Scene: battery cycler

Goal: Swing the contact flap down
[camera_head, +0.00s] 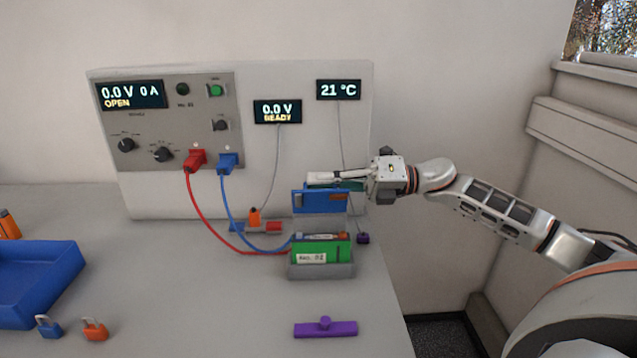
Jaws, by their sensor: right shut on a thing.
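The contact flap (320,202) is a blue panel with a green edge, standing raised above and behind the battery holder (320,271). A green battery labelled No. 02 (330,251) sits in the grey holder. My right gripper (318,178) reaches in from the right at the flap's top edge and is shut on the flap there. The exact contact of its fingers is small and partly hidden. My left gripper is not in view.
The cycler panel (230,90) stands behind, its displays reading OPEN and READY. Red (208,225) and blue (229,218) cables run to the holder.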

